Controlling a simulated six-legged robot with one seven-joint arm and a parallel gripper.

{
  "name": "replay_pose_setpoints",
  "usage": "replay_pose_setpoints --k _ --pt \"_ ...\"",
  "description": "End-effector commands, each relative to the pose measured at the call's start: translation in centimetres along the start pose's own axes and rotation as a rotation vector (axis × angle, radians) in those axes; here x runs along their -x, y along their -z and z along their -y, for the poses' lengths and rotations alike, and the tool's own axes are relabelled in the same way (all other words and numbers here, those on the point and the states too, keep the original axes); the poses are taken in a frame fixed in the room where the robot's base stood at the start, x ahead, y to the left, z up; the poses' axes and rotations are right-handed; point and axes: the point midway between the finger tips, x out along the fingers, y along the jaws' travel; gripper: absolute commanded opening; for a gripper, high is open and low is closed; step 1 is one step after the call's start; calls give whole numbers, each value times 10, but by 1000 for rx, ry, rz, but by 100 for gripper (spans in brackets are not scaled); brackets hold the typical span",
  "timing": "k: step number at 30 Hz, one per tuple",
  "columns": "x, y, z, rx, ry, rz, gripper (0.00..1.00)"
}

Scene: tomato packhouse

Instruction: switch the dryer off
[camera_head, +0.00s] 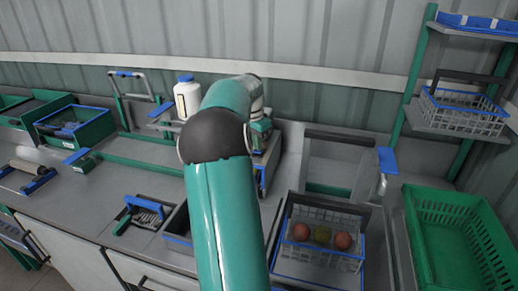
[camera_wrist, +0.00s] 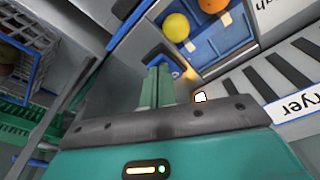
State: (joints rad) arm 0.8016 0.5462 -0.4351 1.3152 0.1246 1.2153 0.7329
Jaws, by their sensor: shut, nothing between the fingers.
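In the wrist view, my gripper (camera_wrist: 160,72) has its two green fingers together with nothing between them. A label (camera_wrist: 299,106) at the right edge is cut off and reads "ryer". It lies on a light panel with dark slots (camera_wrist: 272,72), to the right of the fingers. A small bright white piece with a dark outline (camera_wrist: 200,97) shows just right of the fingers; I cannot tell whether it is the dryer's switch or whether the fingers touch it. In the head view, my arm hides most of the dryer area and the fingertips.
A blue compartment tray (camera_wrist: 238,38) holds a yellow and an orange fruit above the fingers. In the head view, a wire basket with fruit (camera_head: 318,259) and a green crate (camera_head: 449,194) stand at right. A white bottle (camera_head: 187,98) stands behind my arm.

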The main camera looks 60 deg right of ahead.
Motion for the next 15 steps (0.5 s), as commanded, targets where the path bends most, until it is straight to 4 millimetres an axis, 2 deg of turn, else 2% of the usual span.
replay_pose_setpoints --k 11,15 --pt "-5 -1 0 0 -1 0 0" --pt "-2 0 0 0 0 -1 0"
